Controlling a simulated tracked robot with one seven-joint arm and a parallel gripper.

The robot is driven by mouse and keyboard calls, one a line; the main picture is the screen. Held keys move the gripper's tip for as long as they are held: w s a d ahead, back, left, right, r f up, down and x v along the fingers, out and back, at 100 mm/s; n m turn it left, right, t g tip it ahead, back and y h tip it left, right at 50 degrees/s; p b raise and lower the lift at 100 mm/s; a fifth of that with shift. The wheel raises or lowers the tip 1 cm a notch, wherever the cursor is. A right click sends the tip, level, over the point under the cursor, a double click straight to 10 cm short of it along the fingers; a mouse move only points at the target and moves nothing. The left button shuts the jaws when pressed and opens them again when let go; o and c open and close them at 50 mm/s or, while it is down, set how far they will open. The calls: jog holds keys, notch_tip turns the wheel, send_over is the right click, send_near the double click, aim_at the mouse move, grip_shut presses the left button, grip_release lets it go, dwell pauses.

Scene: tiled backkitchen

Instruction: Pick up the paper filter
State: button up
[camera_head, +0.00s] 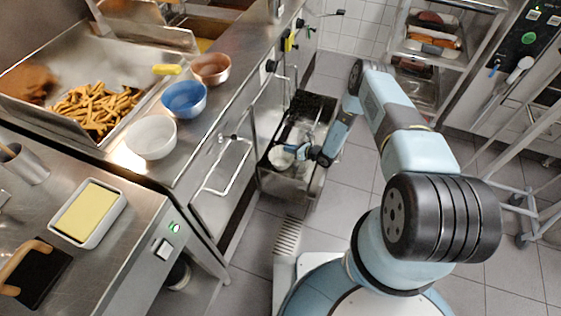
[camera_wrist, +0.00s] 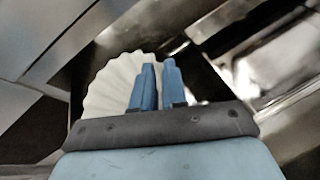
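The paper filter (camera_head: 281,158) is white and sits low in an open, dark-bottomed metal compartment (camera_head: 292,188) of the counter front. In the wrist view the paper filter (camera_wrist: 108,88) shows as a fluted white disc, behind and left of the fingers. My gripper (camera_wrist: 159,66) has two blue fingers with a narrow gap between them. The left finger overlaps the filter's right part; the right finger lies just past its edge. I see no paper clearly pinched. In the head view my gripper (camera_head: 297,150) is small, right beside the filter.
The steel counter on the left carries a white bowl (camera_head: 151,137), a blue bowl (camera_head: 184,99), a copper bowl (camera_head: 211,69) and a tray of fries (camera_head: 97,108). A wire-shelf trolley (camera_head: 425,52) stands at the back right. The tiled floor (camera_head: 262,232) before the compartment is clear.

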grip_shut()
